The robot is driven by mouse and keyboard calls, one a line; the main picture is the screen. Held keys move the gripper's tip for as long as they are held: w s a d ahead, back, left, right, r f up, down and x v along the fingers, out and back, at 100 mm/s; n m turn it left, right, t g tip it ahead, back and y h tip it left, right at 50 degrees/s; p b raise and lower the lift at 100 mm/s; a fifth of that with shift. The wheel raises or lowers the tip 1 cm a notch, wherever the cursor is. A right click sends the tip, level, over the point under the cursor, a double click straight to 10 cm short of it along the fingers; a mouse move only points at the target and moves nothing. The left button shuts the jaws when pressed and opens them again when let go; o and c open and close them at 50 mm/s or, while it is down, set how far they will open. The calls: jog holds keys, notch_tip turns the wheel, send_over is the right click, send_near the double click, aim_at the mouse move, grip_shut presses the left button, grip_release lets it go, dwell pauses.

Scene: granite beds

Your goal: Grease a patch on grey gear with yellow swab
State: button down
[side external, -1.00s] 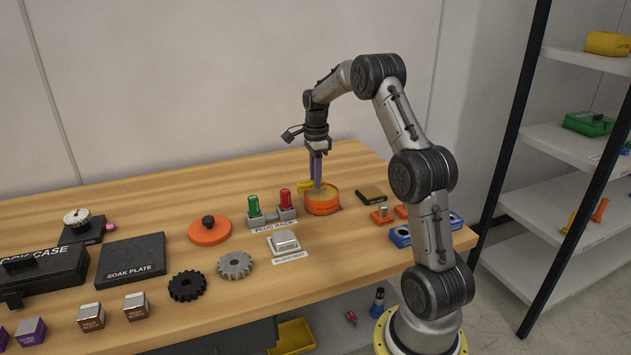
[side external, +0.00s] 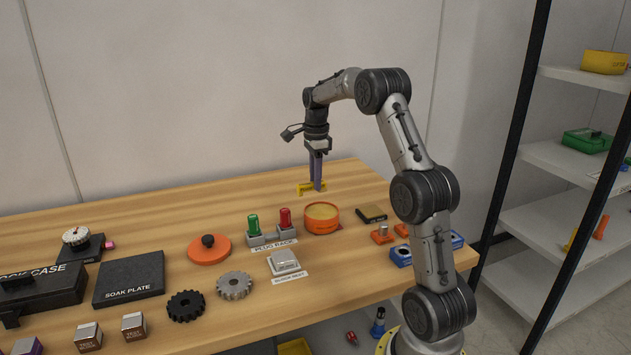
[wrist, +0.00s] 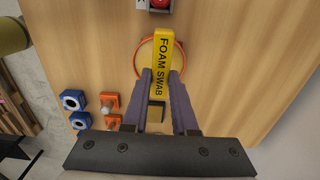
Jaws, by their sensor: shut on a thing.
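My gripper (side external: 317,186) is shut on the yellow foam swab (side external: 306,189) and holds it in the air above the table. In the wrist view the swab (wrist: 161,65) lies between the purple fingers, its "FOAM SWAB" label facing the camera. An orange round tub (side external: 322,219) with tan contents stands open below the swab, and the swab is clear of it. The grey gear (side external: 234,285) lies flat on the table, nearer the front and to the left of the tub. The swab's underside is hidden.
A black gear (side external: 186,305) lies left of the grey gear. The plug rack (side external: 271,237) with green and red plugs stands left of the tub.

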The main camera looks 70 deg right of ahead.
dwell(0.3)
jog(key=w+a+f+n, duration=0.1)
jog(key=w+a+n, duration=0.2)
jog(key=a, duration=0.8)
jog(key=w+a+n, duration=0.2)
jog(key=a+n, duration=0.1)
jog(key=a, duration=0.7)
jog(key=w+a+f+n, duration=0.1)
jog(key=w+a+n, duration=0.2)
jog(key=a, duration=0.8)
jog(key=shift+w+d+f, duration=0.1)
jog(key=shift+d+f, duration=0.05)
jog(key=shift+f, duration=1.15)
jog(key=shift+d+f, duration=0.1)
jog(key=shift+f, duration=1.15)
jog(key=shift+s+d+f, duration=0.2)
jog(key=shift+f, duration=0.45)
jog(key=shift+s+d+f, duration=0.15)
jog(key=shift+s+f, duration=0.05)
jog(key=shift+f, duration=0.4)
jog(key=shift+s+d, duration=1)
jog(key=shift+s, duration=0.15)
jog(key=shift+w+a, duration=1.3)
jog(key=shift+w, duration=0.2)
jog(key=shift+w+a+r, duration=0.1)
jog(key=shift+w+r, duration=0.05)
jog(key=shift+r, duration=0.05)
notch_tip(320, 180, up, 8)
jog(key=shift+f, duration=0.2)
